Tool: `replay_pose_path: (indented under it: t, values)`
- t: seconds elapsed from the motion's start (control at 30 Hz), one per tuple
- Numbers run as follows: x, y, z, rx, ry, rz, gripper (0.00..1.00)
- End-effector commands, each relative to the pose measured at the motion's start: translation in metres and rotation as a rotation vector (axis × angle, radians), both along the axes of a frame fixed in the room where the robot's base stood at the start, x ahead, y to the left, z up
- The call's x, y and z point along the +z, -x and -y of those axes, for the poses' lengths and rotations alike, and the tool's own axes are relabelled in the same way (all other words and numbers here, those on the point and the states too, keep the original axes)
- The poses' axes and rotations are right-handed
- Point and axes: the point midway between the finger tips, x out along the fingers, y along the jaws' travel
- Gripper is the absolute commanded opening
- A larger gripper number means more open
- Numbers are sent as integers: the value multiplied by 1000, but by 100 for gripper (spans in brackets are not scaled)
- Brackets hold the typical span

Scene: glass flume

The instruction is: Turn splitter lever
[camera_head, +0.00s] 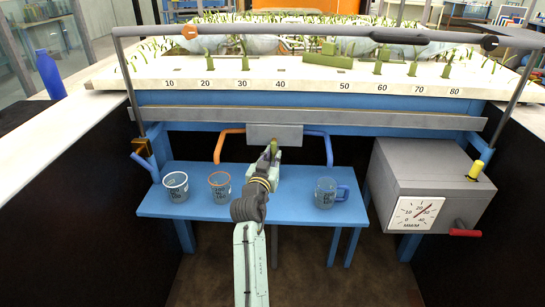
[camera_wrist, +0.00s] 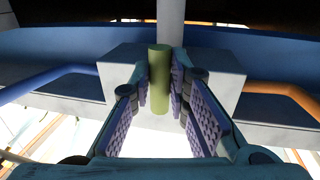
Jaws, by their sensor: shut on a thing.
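The splitter lever is a short olive-green handle (camera_head: 274,145) in front of a grey splitter box (camera_head: 260,131) on the blue frame. In the wrist view, the lever (camera_wrist: 159,65) is upright in the middle, in front of the grey box (camera_wrist: 215,80). My gripper (camera_head: 270,155) reaches it from the front. In the wrist view, the padded fingers of my gripper (camera_wrist: 160,88) are on both sides of the lever and shut on it. An orange pipe (camera_head: 224,142) leaves the box to the left and a blue pipe (camera_head: 327,145) to the right in the head view.
A blue table (camera_head: 290,210) stands below the box, with two glass mugs (camera_head: 175,187) (camera_head: 219,188) at left and a blue-handled mug (camera_head: 324,193) at right. A grey box with a dial (camera_head: 412,214) and red crank (camera_head: 464,230) stands right. A grey rail (camera_head: 270,30) crosses above.

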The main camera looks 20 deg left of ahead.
Motion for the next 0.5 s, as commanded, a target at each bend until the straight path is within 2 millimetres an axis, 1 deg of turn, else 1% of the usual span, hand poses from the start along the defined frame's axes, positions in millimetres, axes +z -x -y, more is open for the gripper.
replay_pose_path:
  t: [0.1,0.5]
  values:
    - [0,0,0,0,0,0,0]
    - [-1,0,1,-1,27,8,0]
